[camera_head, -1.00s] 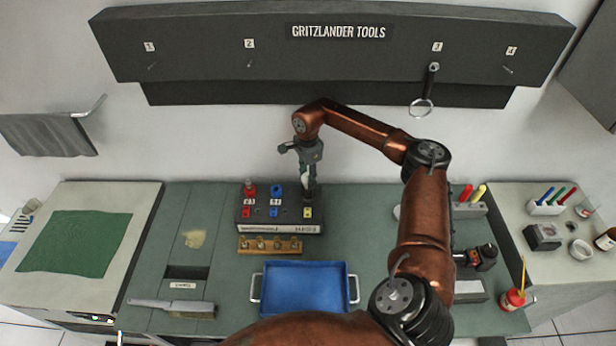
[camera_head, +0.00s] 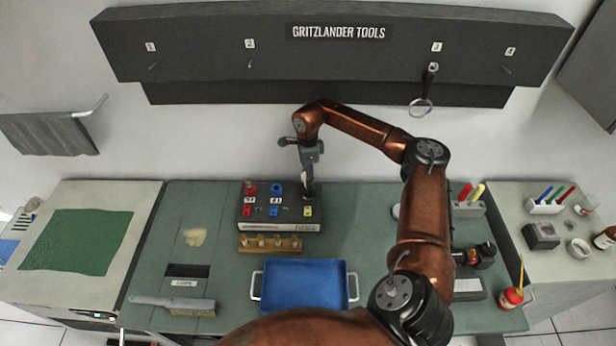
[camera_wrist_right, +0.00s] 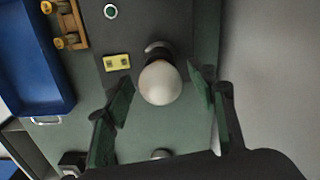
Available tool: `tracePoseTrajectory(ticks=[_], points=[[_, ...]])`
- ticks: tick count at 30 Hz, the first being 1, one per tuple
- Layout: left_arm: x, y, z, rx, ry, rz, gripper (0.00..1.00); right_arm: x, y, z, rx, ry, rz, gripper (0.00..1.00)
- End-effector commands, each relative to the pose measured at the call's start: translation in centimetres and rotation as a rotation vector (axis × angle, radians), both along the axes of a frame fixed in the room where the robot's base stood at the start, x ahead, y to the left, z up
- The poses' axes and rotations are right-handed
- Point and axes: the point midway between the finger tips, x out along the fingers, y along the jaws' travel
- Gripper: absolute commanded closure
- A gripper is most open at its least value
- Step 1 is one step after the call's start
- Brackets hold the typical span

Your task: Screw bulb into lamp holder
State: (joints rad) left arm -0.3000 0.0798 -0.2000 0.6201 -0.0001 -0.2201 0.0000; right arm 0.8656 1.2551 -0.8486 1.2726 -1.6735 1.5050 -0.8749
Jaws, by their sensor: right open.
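A white round bulb (camera_wrist_right: 160,83) is between the spread fingers of my right gripper (camera_wrist_right: 160,96) in the right wrist view, with a gap on both sides. The bulb stands over a dark round lamp holder (camera_wrist_right: 157,48), partly hidden by the bulb; how far it is seated cannot be told. In the head view my right gripper (camera_head: 308,180) points down at the right end of the dark box (camera_head: 275,227), and the bulb is a small pale patch beside the fingers. My left gripper is not in view.
A wooden rack (camera_head: 270,244) with several brass pieces and a blue tray (camera_head: 304,286) lie in front.

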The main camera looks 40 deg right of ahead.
Motion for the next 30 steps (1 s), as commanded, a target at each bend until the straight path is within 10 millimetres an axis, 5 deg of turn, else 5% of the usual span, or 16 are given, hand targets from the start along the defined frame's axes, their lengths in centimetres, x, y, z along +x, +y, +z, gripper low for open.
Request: tracePoseTrajectory(ticks=[8, 30], points=[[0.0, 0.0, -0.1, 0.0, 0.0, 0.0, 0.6, 0.0, 0.0, 0.0, 0.0, -0.001, 0.013, 0.47], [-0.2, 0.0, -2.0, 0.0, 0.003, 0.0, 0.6, 0.0, 0.0, 0.0, 0.001, 0.0, 0.682, 0.47]])
